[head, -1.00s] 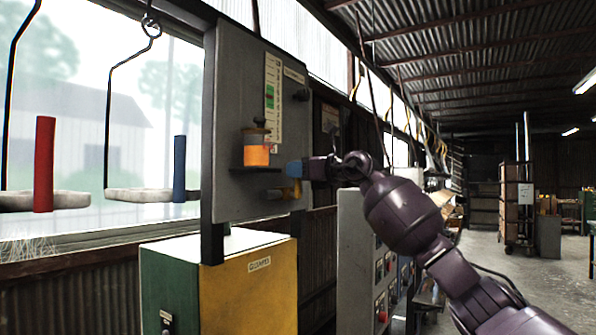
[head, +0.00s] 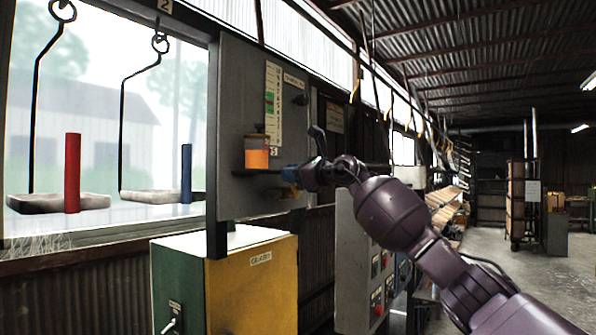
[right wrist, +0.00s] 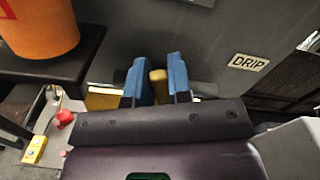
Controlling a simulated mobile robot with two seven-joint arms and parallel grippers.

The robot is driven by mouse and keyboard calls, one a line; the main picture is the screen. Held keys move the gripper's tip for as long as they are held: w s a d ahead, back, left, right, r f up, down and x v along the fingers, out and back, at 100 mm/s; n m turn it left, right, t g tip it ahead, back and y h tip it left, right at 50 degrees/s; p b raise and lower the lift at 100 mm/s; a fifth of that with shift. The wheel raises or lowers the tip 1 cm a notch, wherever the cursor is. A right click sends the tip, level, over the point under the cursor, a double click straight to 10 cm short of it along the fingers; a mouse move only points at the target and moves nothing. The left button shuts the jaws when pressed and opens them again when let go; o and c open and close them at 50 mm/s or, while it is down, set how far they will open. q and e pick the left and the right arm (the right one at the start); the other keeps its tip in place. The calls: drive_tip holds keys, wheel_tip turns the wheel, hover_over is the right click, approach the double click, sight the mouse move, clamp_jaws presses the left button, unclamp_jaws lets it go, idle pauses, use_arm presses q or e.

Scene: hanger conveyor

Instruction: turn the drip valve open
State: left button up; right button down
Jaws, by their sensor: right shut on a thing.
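The drip valve shows as a brass-yellow handle (right wrist: 158,86) between my blue fingertips in the right wrist view, beside a white "DRIP" label (right wrist: 248,62) on the grey panel (head: 240,110). My right gripper (head: 288,173) is at the panel's lower right edge in the head view and is shut on the handle; it also shows in the right wrist view (right wrist: 156,80). The handle's base and the valve body are mostly hidden by my fingers. My left gripper is not in view.
An orange-filled jar (head: 257,152) stands on a small dark shelf left of my right gripper. A green and yellow cabinet (head: 240,280) is below. Hangers carry trays with a red cylinder (head: 72,172) and a blue cylinder (head: 186,172) at left.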

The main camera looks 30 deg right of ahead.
sight(273, 195)
drive_tip(key=shift+s+a+f+n, duration=0.15)
drive_tip(key=shift+a+n, duration=0.15)
drive_tip(key=shift+n, duration=0.3)
drive_tip(key=a+f+n+b, duration=0.1)
drive_tip(key=n, duration=0.2)
drive_tip(key=a+f+n+b, duration=0.1)
drive_tip(key=f+n+b, duration=0.1)
drive_tip(key=n, duration=0.2)
drive_tip(key=s+a+f+n+b, duration=0.1)
drive_tip(key=n, duration=0.2)
drive_tip(key=shift+f, duration=0.25)
drive_tip(key=shift+f+n+b, duration=0.3)
drive_tip(key=shift+n+b, duration=0.15)
drive_tip(key=shift+n, duration=0.25)
drive_tip(key=shift+f+n, duration=0.1)
drive_tip(key=shift+n, duration=0.6)
